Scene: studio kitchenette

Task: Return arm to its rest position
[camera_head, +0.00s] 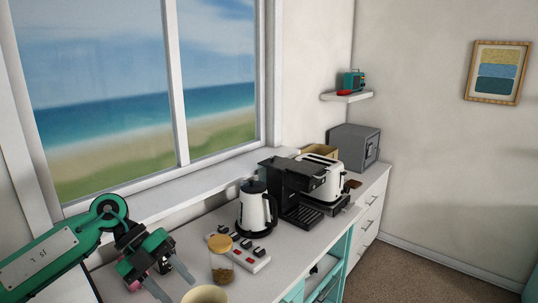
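My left arm comes in from the lower left, green and dark grey. Its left gripper (176,284) hangs over the near left part of the counter, left of the glass jar. Its two fingers look spread apart, with nothing clearly held between them. A pink thing (126,269) shows partly behind the gripper; the gripper hides most of it, so I cannot tell what it is. My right arm and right gripper are not in view.
On the counter (283,264) stand a glass jar (221,268), a power strip (249,257), a white kettle (253,212), a coffee machine (285,186), a toaster (321,178) and a grey safe-like box (354,145). A pale bowl (205,295) sits at the bottom edge. The window is behind.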

